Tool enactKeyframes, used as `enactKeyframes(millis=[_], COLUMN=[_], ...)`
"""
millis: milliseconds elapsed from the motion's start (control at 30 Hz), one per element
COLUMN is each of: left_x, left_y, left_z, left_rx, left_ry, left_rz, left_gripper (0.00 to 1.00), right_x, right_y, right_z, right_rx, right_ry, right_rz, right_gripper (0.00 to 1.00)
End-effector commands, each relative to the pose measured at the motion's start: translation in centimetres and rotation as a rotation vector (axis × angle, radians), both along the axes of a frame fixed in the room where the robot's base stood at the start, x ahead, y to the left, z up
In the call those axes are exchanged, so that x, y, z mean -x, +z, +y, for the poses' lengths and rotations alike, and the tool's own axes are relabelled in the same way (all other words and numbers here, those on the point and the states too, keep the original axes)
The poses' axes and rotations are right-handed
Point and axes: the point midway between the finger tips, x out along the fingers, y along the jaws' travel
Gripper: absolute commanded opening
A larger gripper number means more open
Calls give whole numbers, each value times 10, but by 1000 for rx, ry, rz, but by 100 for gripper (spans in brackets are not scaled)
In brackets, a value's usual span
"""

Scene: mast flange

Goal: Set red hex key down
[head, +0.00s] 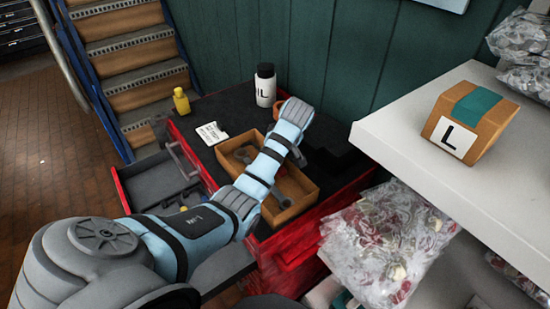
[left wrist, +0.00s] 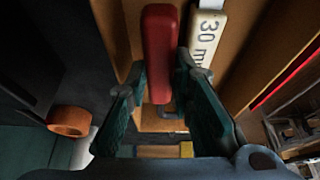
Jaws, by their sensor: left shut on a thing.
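The red hex key (left wrist: 159,50) shows in the left wrist view, with its thick red handle and a short dark bent shank below it. My left gripper (left wrist: 160,68) has a finger on each side of the handle and is shut on it. The key is over or in a wooden tray (head: 302,187); I cannot tell whether it touches the tray floor. My right gripper is not in view.
A white piece marked "30" (left wrist: 207,35) lies beside the key. An orange ring (left wrist: 68,121) and a white bottle (head: 265,86) stand behind the tray. A white card (head: 211,133) and yellow bottle (head: 181,101) are left. A white shelf (head: 400,130) juts in at right.

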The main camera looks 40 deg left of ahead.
Motion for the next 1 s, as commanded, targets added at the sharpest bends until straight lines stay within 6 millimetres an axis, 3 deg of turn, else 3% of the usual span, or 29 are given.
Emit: enactKeyframes(millis=[400, 433, 500, 833, 1000], left_x=[0, 0, 0, 0, -1], left_y=[-11, -11, -11, -9, 5], left_z=[-1, -1, -1, -1, -2], left_rx=[0, 1, 1, 0, 1], left_ry=[-2, -2, -2, -1, -3], left_rz=[0, 1, 1, -1, -1], left_gripper=[0, 23, 30, 30, 30], right_x=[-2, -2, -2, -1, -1], right_y=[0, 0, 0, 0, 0], right_z=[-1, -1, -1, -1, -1], right_rx=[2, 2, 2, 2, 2], right_ry=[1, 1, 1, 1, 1], right_rz=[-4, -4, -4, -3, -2], right_gripper=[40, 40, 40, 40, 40])
